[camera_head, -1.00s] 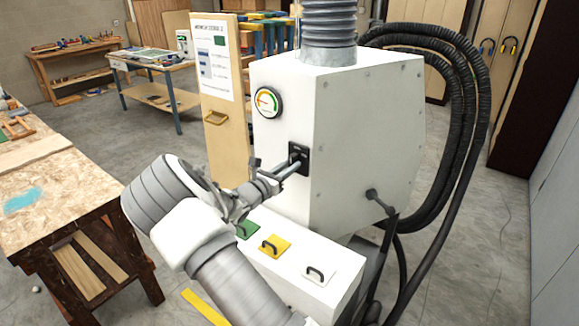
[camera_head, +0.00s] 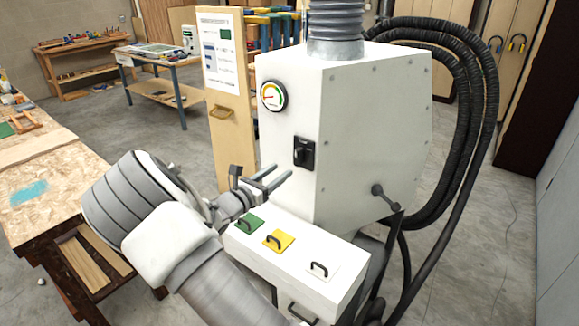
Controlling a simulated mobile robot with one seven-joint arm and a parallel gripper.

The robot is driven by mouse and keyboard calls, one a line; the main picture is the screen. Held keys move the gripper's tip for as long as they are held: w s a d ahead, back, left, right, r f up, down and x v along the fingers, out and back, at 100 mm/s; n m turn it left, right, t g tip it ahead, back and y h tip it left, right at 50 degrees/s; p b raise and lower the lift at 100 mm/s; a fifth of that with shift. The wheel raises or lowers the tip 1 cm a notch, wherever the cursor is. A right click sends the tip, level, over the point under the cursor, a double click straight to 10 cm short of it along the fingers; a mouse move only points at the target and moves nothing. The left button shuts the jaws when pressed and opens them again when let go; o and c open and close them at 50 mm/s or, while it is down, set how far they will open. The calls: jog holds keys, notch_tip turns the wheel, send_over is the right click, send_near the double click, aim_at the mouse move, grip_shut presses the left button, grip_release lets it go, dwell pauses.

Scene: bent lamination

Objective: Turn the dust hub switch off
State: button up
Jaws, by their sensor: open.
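The dust hub (camera_head: 375,130) is a white cabinet with a grey duct on top. Its switch (camera_head: 304,152) is a black rotary knob on a dark plate on the left-hand face, below a round gauge (camera_head: 272,96). The gauge needle points into its lower left part. My gripper (camera_head: 287,174) is open and empty, in front of the cabinet, a little below and left of the switch. Its fingers appear apart from the switch, which is fully visible. The knob's exact setting is too small to tell.
A white box with green (camera_head: 249,222), yellow (camera_head: 279,239) and white (camera_head: 320,269) handled panels sits just below my gripper. A lever (camera_head: 384,197) and black hoses (camera_head: 487,110) are at the right. A workbench (camera_head: 45,190) stands left.

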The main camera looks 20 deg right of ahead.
jog(key=v, duration=0.9)
jog(key=shift+a+b, duration=0.15)
jog(key=shift+b, duration=0.2)
jog(key=shift+s, duration=0.15)
jog(key=s+d+r+m+g+y, duration=0.3)
jog(key=s+d+m+g+y, duration=0.45)
jog(key=s+m, duration=0.65)
jog(key=s+a+r+m+t+y, duration=0.1)
jog(key=s+a+r+m+y, duration=0.2)
jog(key=s, duration=0.5)
jog(key=s+a+r+m+t+y, duration=0.2)
jog(key=s+a+r+m+y, duration=0.1)
jog(key=s+m, duration=0.4)
notch_tip(320, 180, up, 3)
jog(key=shift+s+f+m+y, duration=0.25)
jog(key=shift+s+m+y, duration=0.15)
jog(key=shift+s+y, duration=0.55)
jog(key=shift+s, duration=0.2)
